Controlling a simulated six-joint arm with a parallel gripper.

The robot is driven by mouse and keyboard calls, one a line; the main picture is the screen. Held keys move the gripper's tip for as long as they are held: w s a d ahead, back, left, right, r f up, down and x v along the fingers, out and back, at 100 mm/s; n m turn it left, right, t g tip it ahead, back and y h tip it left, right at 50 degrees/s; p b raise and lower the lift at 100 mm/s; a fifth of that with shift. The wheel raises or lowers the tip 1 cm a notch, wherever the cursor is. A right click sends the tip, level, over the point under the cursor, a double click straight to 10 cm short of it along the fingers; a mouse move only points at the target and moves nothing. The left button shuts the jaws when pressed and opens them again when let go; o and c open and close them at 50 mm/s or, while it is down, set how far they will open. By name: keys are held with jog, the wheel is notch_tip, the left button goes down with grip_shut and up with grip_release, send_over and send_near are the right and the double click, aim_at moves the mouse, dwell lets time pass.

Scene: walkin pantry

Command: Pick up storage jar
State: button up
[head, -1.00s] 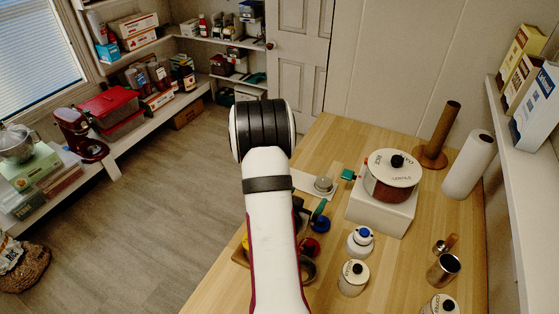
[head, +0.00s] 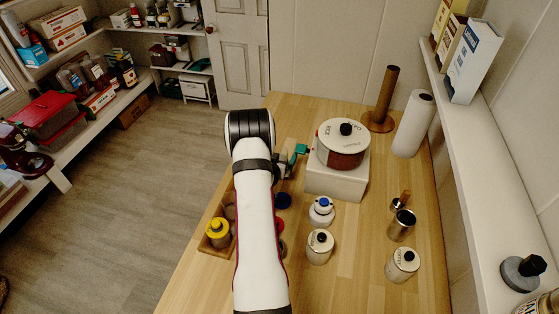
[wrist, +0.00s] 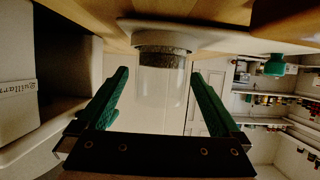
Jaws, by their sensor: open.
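A clear jar (wrist: 160,90) with a brown-grey band at its base end shows in the wrist view, which is upside down. It stands on a pale round base on the wooden surface. My gripper (wrist: 161,74) is open, with one green finger on each side of the jar. I cannot tell whether either finger touches it. In the head view my arm mostly hides the jar and gripper, beside the white box. A large lidded jar (head: 342,150) with a white top and red-brown body sits on that box (head: 336,183).
White lidded jars (head: 320,247) (head: 402,265), a blue-capped jar (head: 321,211) and a metal cup (head: 401,225) stand to the right on the wooden counter (head: 360,285). A wooden tray (head: 214,249) holds a yellow-topped jar (head: 216,231) at left. A paper roll (head: 412,124) stands at back right.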

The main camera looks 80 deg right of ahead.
grip_shut()
dwell(0.3)
jog(key=shift+r, duration=0.1)
